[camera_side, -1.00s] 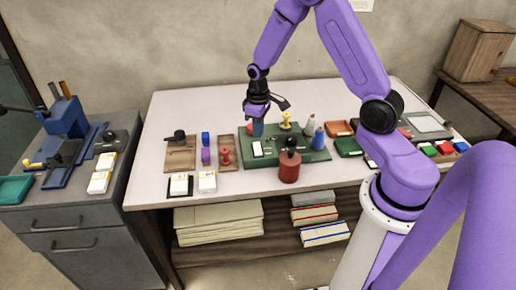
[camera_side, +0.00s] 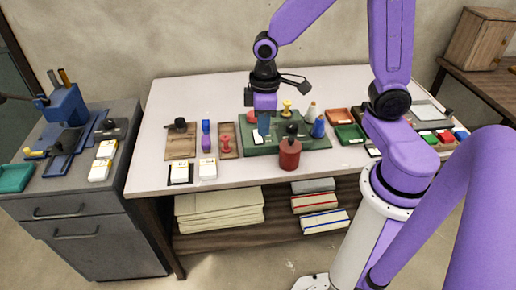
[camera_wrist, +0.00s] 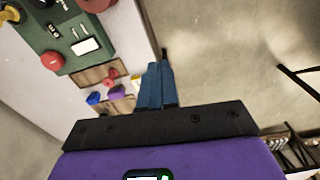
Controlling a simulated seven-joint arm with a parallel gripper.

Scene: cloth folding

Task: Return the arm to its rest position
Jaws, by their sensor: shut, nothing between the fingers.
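My gripper (camera_side: 264,130) hangs over the left part of the green mat (camera_side: 285,148) on the white table, fingers pointing down. In the wrist view, its two blue fingers (camera_wrist: 156,68) lie together with nothing between them. The arm is bent above the table, with its wrist over the mat. No cloth can be made out in either view.
A dark red round container (camera_side: 289,155) stands at the mat's front edge. A yellow piece (camera_side: 286,105) and a blue bottle (camera_side: 318,127) stand on the mat. Wooden trays (camera_side: 181,142) lie left of it. A grey cabinet (camera_side: 90,235) stands at the left.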

